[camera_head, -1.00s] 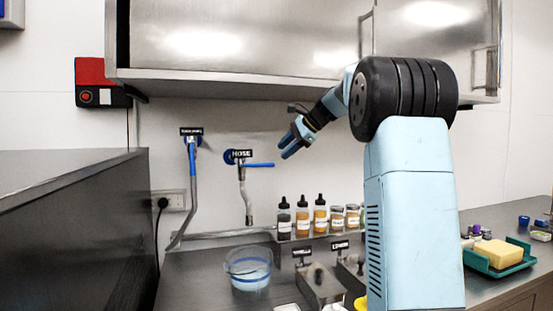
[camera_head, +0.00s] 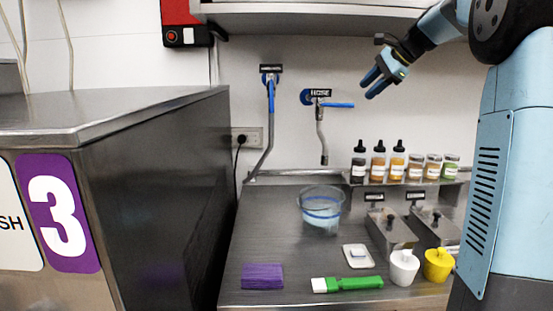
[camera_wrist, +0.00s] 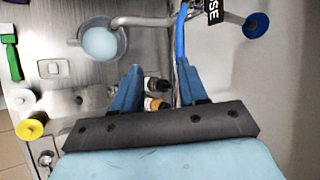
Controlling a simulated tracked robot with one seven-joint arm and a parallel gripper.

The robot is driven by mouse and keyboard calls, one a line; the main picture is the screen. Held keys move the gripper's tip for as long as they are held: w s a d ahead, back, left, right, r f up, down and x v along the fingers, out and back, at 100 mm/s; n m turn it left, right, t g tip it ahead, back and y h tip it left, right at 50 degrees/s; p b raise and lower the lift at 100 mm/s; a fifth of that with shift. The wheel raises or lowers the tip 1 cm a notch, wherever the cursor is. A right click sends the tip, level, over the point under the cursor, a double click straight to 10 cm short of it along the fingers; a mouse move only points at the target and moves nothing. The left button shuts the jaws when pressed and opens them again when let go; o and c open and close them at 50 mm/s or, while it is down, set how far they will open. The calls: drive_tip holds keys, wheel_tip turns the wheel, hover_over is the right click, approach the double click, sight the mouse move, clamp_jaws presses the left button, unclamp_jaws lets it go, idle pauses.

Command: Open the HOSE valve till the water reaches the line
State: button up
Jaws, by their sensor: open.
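The HOSE valve (camera_head: 340,105) is on the back wall under its HOSE label (camera_head: 320,93). Its blue lever points right, roughly level, and shows in the wrist view (camera_wrist: 180,30) by my right finger. A grey spout (camera_head: 322,145) hangs below it. A clear tub (camera_head: 321,208) with a blue line around it stands on the counter below the spout, with pale bluish water inside; its level against the line is unclear. My gripper (camera_head: 371,84) is open and empty, just above and right of the lever's end. In the wrist view my gripper (camera_wrist: 159,66) has its fingers apart; contact with the lever is unclear.
A second blue-handled valve (camera_head: 270,82) with a pipe is to the left. Several bottles and jars (camera_head: 397,163) stand on a ledge below my gripper. A purple cloth (camera_head: 262,276), green brush (camera_head: 350,284) and white and yellow pots (camera_head: 438,264) lie in front. A steel cabinet overhangs above.

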drive_tip(key=s+a+f+n+g+h, duration=0.1)
drive_tip(key=s+a+f+n, duration=0.15)
drive_tip(key=s, duration=0.35)
drive_tip(key=s+a+f+n+h, duration=0.1)
drive_tip(key=s+a+n, duration=0.1)
drive_tip(key=s+a, duration=0.25)
drive_tip(key=s+f+n+h, duration=0.1)
drive_tip(key=s+f+n, duration=0.2)
drive_tip(key=s+f, duration=0.3)
drive_tip(key=s+a+f+n+h, duration=0.1)
drive_tip(key=s+f+n, duration=0.3)
drive_tip(key=s, duration=0.8)
drive_tip(key=s+f+n+h, duration=0.2)
drive_tip(key=s+f+n, duration=0.1)
drive_tip(key=s+f, duration=0.5)
drive_tip(key=shift+s+a+n, duration=0.35)
drive_tip(key=shift+s, duration=0.7)
drive_tip(key=shift+w, duration=0.1)
